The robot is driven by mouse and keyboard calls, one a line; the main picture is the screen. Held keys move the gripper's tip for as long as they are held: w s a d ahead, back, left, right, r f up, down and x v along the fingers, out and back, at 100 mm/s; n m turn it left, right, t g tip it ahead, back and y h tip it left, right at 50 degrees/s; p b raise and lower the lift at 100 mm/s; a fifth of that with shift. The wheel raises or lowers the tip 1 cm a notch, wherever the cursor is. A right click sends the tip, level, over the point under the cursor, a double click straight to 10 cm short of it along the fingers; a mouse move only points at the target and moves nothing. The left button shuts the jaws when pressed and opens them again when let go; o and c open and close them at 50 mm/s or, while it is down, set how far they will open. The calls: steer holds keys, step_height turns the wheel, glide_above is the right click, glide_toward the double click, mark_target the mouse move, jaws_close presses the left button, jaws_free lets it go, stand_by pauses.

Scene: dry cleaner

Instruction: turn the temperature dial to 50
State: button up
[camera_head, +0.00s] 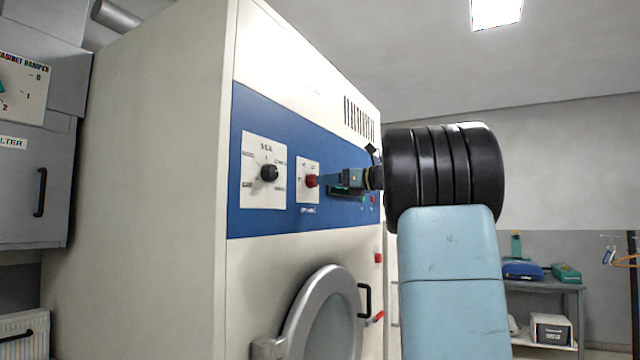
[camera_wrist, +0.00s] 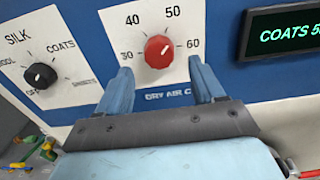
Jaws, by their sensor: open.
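The red temperature dial (camera_wrist: 159,51) sits on a white plate marked 30, 40, 50 and 60 in the wrist view. It also shows in the head view (camera_head: 311,181) on the machine's blue panel. I cannot clearly tell which number its mark faces. My gripper (camera_wrist: 160,72) is open, with one blue finger to the left and one to the right of the dial, and a gap on both sides. In the head view my gripper (camera_head: 322,181) comes in from the right, its tips close to the dial. I cannot tell how deep they reach.
A black fabric dial (camera_wrist: 40,76) marked SILK and COATS is left of the red one. A display (camera_wrist: 285,33) reading COATS is to the right. Below, the machine has a round door (camera_head: 325,315) with a black handle (camera_head: 364,300). A grey cabinet (camera_head: 35,180) stands far left.

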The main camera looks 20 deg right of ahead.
mark_target(312, 181)
steer(key=shift+x, duration=1.9)
steer(key=c, duration=1.1)
steer(key=shift+o, duration=0.2)
